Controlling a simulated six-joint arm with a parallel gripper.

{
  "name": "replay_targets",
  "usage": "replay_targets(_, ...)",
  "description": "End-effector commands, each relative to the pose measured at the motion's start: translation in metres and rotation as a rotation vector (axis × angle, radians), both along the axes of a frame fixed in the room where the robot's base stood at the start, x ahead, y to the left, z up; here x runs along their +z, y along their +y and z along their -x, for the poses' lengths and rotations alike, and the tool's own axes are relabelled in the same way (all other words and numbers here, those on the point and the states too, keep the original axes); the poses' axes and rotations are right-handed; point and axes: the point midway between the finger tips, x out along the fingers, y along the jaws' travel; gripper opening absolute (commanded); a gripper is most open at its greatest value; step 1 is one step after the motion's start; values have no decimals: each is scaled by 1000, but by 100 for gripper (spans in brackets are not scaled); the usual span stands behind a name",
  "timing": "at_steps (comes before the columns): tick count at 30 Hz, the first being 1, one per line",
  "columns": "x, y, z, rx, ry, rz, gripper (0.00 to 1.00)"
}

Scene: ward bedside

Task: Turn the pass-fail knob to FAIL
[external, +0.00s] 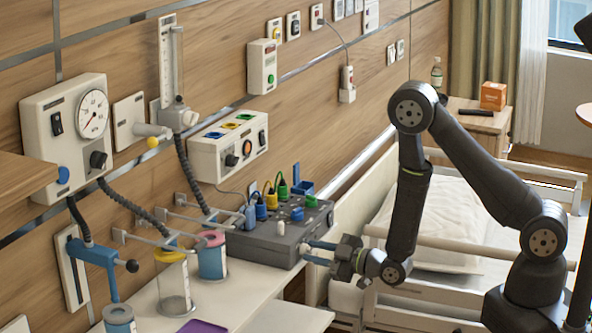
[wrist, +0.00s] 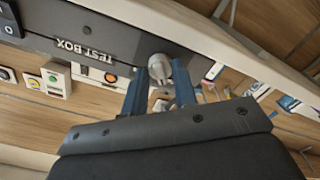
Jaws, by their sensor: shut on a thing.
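The grey test box (external: 262,248) sits on the white surface below the wall panels. It also shows in the wrist view (wrist: 120,35), with its TEST BOX label upside down. A round light grey knob (wrist: 160,68) projects from the box's front face. In the external view the knob (external: 304,249) is small and partly hidden by the fingers. My gripper (external: 314,253) reaches the box from the right. In the wrist view its blue fingers (wrist: 160,80) stand on either side of the knob, shut on it. PASS and FAIL marks and the knob's pointer cannot be made out.
Colored plugs (external: 271,198) stand on the box's top. Jars (external: 173,285) are left of the box, with a purple tray (external: 204,327) in front. A bed rail (external: 430,245) runs close behind my arm. Wall units and hoses crowd the left.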

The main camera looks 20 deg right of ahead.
Motion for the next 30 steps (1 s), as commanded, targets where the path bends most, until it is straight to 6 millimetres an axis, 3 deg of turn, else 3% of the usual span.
replay_targets(17, -1, -1, 0, -1, -22, 26, 3)
replay_targets(18, -1, -1, 0, -1, -22, 26, 34)
replay_targets(20, -1, -1, 0, -1, -22, 26, 46)
replay_targets(30, -1, -2, 2, 0, -22, 25, 48)
